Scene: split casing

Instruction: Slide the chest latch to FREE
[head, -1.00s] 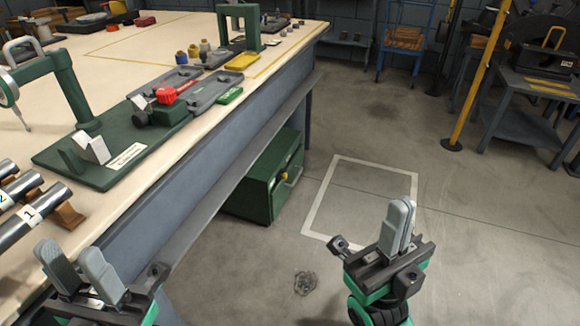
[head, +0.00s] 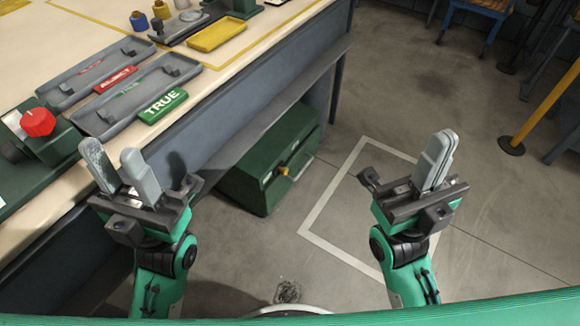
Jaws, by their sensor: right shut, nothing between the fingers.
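The green chest (head: 268,158) stands on the floor, partly under the workbench at the middle of the head view. Its front faces right and carries a small yellow latch knob (head: 284,170) on a pale plate; the latch's setting is too small to read. My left gripper (head: 120,168) is open and empty, left of the chest and in front of the bench edge. My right gripper (head: 438,158) is shut and empty, to the right of the chest over the marked floor. Neither gripper touches the chest.
The workbench (head: 225,95) fills the left, its edge and lower rail running beside the chest. It bears grey trays with REJECT (head: 115,79) and TRUE (head: 163,106) labels and a red knob (head: 37,122). A yellow post (head: 545,110) stands at right. Floor right of the chest is clear.

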